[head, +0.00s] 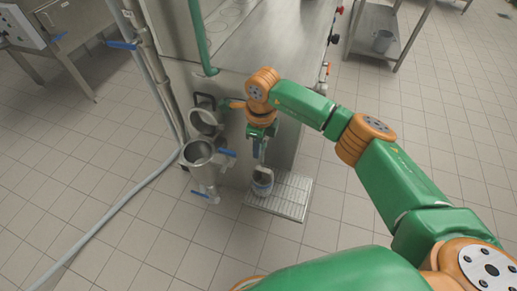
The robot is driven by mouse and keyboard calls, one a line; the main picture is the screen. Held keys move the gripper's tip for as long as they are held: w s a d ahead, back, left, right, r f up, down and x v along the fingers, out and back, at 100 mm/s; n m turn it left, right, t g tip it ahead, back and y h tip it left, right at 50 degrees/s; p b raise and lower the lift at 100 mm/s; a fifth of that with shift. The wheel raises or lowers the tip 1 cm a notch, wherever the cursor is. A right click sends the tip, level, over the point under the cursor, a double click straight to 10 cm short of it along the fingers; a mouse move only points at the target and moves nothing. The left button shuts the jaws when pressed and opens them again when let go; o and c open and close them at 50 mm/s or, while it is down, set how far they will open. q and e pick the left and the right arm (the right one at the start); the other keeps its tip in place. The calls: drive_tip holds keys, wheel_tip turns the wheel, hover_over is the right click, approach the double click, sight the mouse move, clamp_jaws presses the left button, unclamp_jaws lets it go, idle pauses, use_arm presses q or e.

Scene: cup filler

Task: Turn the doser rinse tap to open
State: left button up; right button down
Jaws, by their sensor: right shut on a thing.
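Several blue tap handles show on the steel pipework: one on the upper left pipe (122,44), one beside the open steel cup (227,152) and one low under that cup (200,195). I cannot tell which is the doser rinse tap or whether any is open. My right gripper (262,158) points down in front of the steel machine, to the right of the cup and its handles. It is shut on a pale grey and white container (262,182), whose top the fingers partly hide. My left gripper is not in view.
A slatted metal grate (290,196) lies under the container; I cannot tell whether they touch. A second steel cup (205,121) sits against the steel machine (265,50). A grey hose (110,215) crosses the tiled floor at left. A side table (380,30) stands at upper right.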

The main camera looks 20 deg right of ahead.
drive_tip(key=shift+h, duration=0.3)
idle(0.4)
drive_tip(key=c, duration=0.9)
unclamp_jaws()
drive_tip(key=shift+g, duration=0.3)
wheel_tip(320, 180, up, 7)
drive_tip(key=shift+a+b, duration=0.1)
drive_tip(key=shift+b, duration=0.85)
